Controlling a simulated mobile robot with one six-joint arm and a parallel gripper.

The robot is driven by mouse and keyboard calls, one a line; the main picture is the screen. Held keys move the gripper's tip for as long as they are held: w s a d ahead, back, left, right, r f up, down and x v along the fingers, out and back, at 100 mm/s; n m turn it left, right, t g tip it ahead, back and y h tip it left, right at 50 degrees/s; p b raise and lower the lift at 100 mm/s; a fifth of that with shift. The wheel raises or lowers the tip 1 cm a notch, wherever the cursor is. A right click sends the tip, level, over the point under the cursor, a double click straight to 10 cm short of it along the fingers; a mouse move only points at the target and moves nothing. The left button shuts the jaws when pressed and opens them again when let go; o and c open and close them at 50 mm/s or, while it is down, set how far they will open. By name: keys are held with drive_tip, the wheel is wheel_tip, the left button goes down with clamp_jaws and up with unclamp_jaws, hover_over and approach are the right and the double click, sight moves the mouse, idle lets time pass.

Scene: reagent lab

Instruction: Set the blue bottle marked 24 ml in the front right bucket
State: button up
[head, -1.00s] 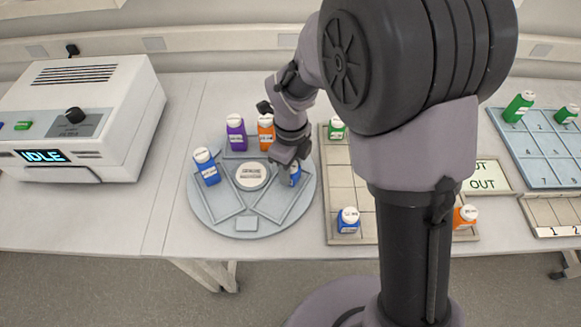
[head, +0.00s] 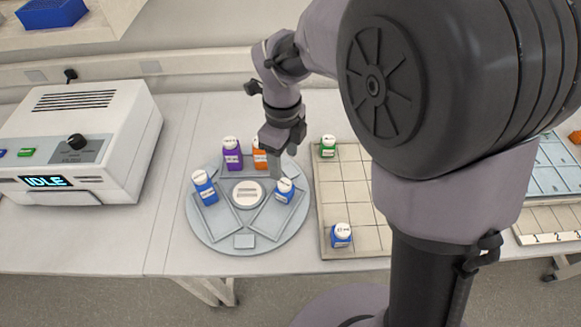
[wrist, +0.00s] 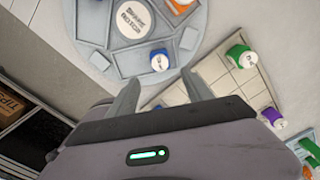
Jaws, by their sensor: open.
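The round grey rotor (head: 205,232) sits on the bench with its buckets around a labelled hub. A blue bottle (head: 285,190) with a white cap stands upright in the front right bucket (head: 270,226), toward its upper end; it also shows in the wrist view (wrist: 159,61). Its marking is too small to read. My gripper (head: 272,172) is open and empty, just above and behind this bottle and apart from it. In the wrist view its two fingers (wrist: 160,92) are spread with nothing between them.
Another blue bottle (head: 204,188), a purple bottle (head: 232,154) and an orange bottle (head: 260,155) stand on the rotor. A tiled rack (head: 350,190) to the right holds a green bottle (head: 328,146) and a blue bottle (head: 341,235). A white machine (head: 110,120) reads IDLE.

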drive_tip(key=s+d+r+n+t+y, duration=0.1)
drive_tip(key=s+d+r+n+t, duration=0.2)
drive_tip(key=s+r+n, duration=0.3)
drive_tip(key=s+d+r+n+t+y, duration=0.1)
drive_tip(key=s+d+r+n, duration=0.4)
drive_tip(key=s+n, duration=0.6)
drive_tip(key=r+n+t, duration=0.1)
drive_tip(key=n, duration=0.2)
drive_tip(key=shift+d+r+t, duration=0.15)
drive_tip(key=shift+d+t, duration=0.05)
drive_tip(key=shift+t, duration=0.2)
